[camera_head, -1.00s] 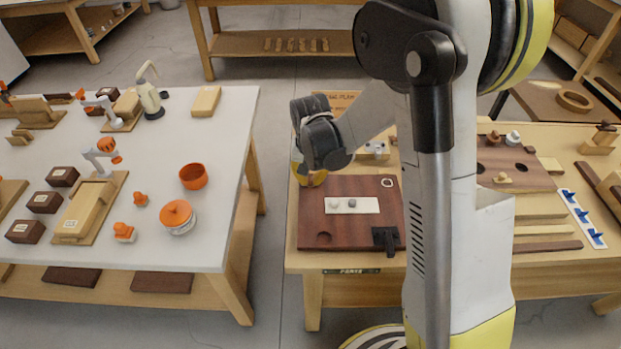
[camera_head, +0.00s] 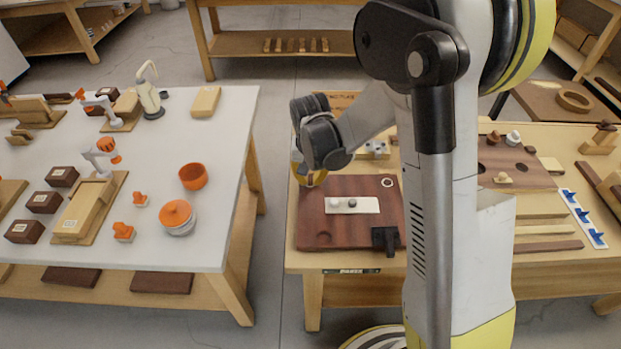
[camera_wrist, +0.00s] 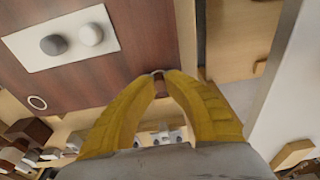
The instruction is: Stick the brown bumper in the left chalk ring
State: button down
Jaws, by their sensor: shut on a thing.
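The dark wooden board (camera_head: 340,230) lies on the right-hand bench. A white card (camera_head: 367,206) on it carries a grey bumper (camera_wrist: 54,45) and a whitish bumper (camera_wrist: 90,34). One chalk ring (camera_head: 387,182) shows at the board's far right corner; it also shows in the wrist view (camera_wrist: 37,102). My gripper (camera_head: 311,180) is at the board's far left corner, its yellow fingers closed together. In the wrist view the fingertips (camera_wrist: 160,78) hold a small brown bumper (camera_wrist: 160,87), mostly hidden. A pale arc at the tips may be the left chalk ring; the fingers cover it.
A black clamp-like piece (camera_head: 385,239) sits at the board's near right corner. A grey metal fitting (camera_head: 374,149) stands behind the board. My arm hides part of the bench. A white table (camera_head: 225,130) with orange pots stands left, across a gap.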

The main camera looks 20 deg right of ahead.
dwell(0.3)
jog(key=c, duration=1)
grip_release()
jog(key=shift+o, duration=0.2)
jog(key=shift+r, duration=0.1)
jog(key=shift+r+p, duration=2.6)
jog(key=shift+r, duration=1.05)
